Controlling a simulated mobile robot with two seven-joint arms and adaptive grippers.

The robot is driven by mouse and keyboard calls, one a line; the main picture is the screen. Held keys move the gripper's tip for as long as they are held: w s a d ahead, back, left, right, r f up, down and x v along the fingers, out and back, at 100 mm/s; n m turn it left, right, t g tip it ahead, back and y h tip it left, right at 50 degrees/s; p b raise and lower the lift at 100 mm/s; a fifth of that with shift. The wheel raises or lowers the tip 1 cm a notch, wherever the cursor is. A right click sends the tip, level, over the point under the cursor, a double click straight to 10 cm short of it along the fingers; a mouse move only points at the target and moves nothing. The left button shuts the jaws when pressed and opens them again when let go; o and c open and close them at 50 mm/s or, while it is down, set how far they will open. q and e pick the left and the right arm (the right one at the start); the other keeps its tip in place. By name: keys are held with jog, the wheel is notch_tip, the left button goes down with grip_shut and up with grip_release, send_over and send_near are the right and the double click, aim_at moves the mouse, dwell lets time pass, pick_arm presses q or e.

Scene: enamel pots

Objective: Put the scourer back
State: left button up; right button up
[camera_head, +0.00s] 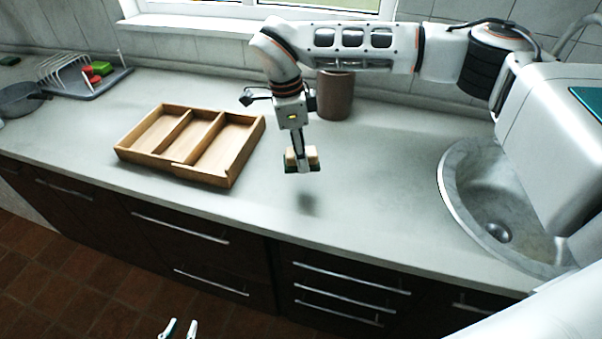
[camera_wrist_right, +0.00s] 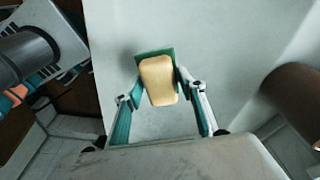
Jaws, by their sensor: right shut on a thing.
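The scourer (camera_head: 313,157), a yellow sponge block with a green pad, is held above the grey counter, with a shadow below it. My right gripper (camera_head: 301,164) is shut on it, to the right of the wooden tray. In the right wrist view the scourer (camera_wrist_right: 158,82) sits between the two fingers, yellow face towards the camera and green pad behind. My left gripper (camera_head: 179,329) is at the bottom edge in the head view, its fingertips apart, with nothing seen between them. The rest of it is out of frame.
The wooden tray (camera_head: 176,167) has three empty compartments. A brown canister (camera_head: 336,97) stands behind my right gripper. A round sink (camera_head: 452,196) is at the right. A dish rack (camera_head: 62,72) with red and green items and a dark pan (camera_head: 18,98) are at the far left.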

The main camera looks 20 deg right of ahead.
aim_at(303, 185)
notch_tip(303, 185, down, 3)
jog(key=shift+f, duration=2.05)
jog(key=o, duration=1)
jog(key=shift+f, duration=0.15)
jog(key=shift+c, duration=0.2)
jog(key=r, duration=0.4)
jog(key=a+r, duration=0.1)
jog(key=r, duration=0.7)
jog(key=shift+w+a+r, duration=0.1)
jog(key=shift+w+a, duration=0.15)
jog(key=shift+a, duration=0.1)
